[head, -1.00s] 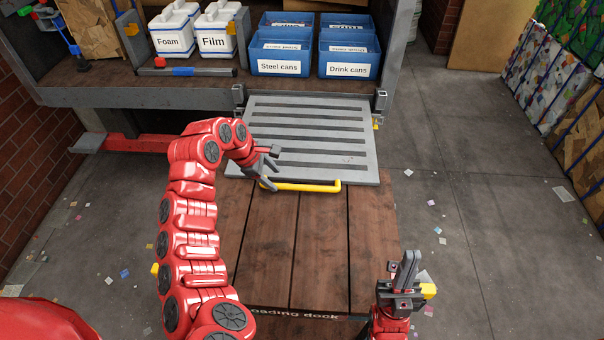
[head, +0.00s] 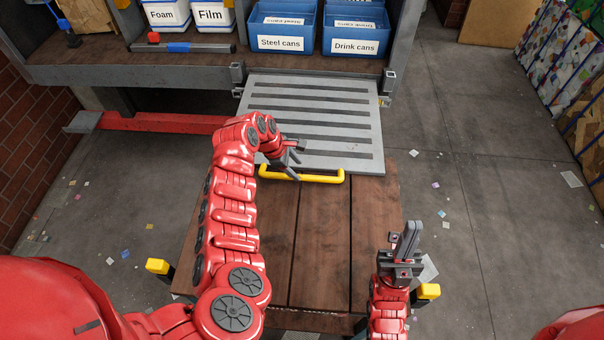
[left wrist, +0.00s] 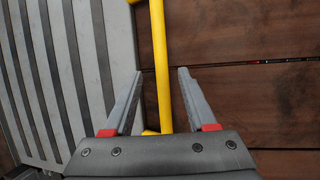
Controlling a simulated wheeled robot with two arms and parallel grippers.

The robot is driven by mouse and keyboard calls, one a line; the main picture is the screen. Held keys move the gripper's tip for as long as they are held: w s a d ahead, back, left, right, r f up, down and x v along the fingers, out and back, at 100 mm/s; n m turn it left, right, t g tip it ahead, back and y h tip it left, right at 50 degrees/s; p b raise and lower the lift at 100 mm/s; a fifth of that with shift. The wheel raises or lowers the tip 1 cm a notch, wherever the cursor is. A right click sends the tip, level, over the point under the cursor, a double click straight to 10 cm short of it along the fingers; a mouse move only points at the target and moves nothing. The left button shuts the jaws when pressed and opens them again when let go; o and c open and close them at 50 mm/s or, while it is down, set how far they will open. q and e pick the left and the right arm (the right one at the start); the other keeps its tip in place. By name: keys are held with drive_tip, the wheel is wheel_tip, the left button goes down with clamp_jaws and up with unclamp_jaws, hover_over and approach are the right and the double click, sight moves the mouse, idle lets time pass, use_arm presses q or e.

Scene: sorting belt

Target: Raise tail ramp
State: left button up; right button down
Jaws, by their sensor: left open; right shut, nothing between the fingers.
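The tail ramp (head: 315,110) is a grey plate with dark strips, lowered from the truck bed's edge with its near end at the wooden dock. A yellow bar handle (head: 318,178) runs along its near edge. My left gripper (head: 294,168) is open at the handle's left part. In the left wrist view the yellow handle (left wrist: 160,65) passes between the spread fingers of the left gripper (left wrist: 155,95), nearer the left finger; I cannot tell whether they touch. My right gripper (head: 406,243) is shut and empty, pointing up over the dock's right side.
Blue bins (head: 285,42) labelled Steel cans and Drink cans, and white Foam and Film boxes (head: 212,15), stand on the truck bed (head: 150,72). The wooden dock (head: 325,235) is clear beneath the handle. A red beam (head: 165,122) lies left of the ramp. Scraps litter the floor.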

sight(303, 176)
use_arm(q)
drive_tip(key=b+x, duration=0.1)
drive_tip(key=x, duration=0.3)
drive_tip(key=shift+s+f+b, duration=0.1)
drive_tip(key=shift+f+b, duration=0.15)
drive_tip(key=shift+b, duration=0.05)
drive_tip(key=shift+d+f, duration=0.2)
drive_tip(key=shift+f, duration=0.2)
drive_tip(key=shift+r, duration=0.1)
drive_tip(key=shift+c, duration=1.2)
clamp_jaws()
